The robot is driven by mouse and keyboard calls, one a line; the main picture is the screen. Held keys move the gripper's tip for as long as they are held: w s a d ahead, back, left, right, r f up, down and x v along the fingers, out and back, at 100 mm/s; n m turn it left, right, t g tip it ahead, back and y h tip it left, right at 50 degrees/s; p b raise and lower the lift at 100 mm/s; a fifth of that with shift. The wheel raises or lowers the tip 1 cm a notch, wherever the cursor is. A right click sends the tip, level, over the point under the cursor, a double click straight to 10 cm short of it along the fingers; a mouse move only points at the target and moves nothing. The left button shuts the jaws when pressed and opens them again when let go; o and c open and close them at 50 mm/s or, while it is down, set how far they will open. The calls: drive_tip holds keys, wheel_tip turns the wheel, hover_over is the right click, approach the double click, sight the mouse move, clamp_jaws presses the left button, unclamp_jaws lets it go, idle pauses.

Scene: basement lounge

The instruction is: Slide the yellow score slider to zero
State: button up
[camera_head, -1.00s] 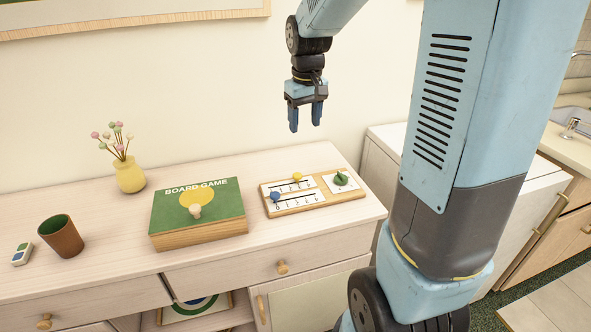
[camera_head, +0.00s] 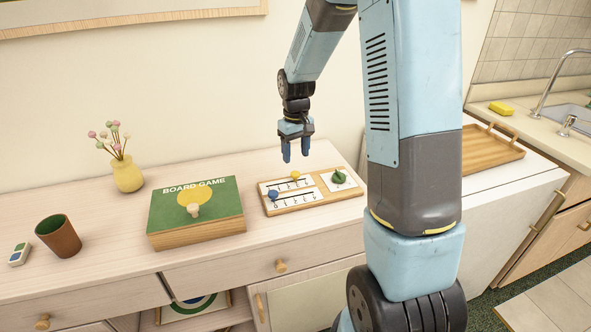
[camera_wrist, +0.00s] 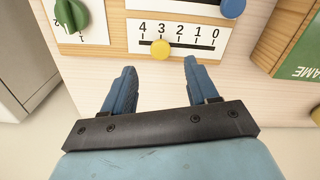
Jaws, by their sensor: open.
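The yellow score slider (camera_head: 295,174) is a small round knob on the wooden score board (camera_head: 310,202). In the wrist view the yellow slider (camera_wrist: 161,50) sits at the 3 on a scale running from 4 at left to 0 at right. My gripper (camera_head: 295,157) is open and empty, pointing down above the board's back edge. In the wrist view the spread fingertips of the gripper (camera_wrist: 161,68) lie either side of the slider's line and apart from it in the picture. The exact height gap is hard to tell.
A blue slider (camera_head: 273,195) and a green knob (camera_head: 338,176) share the board. A green board game box (camera_head: 170,210) stands to its left, with a brown cup (camera_head: 59,236) and a yellow vase (camera_head: 128,174) farther left. A wall rises behind the cabinet.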

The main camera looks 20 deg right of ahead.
sight(296, 174)
wheel_tip(296, 174, down, 7)
drive_tip(key=shift+r, duration=0.15)
idle(0.4)
clamp_jaws()
idle(0.3)
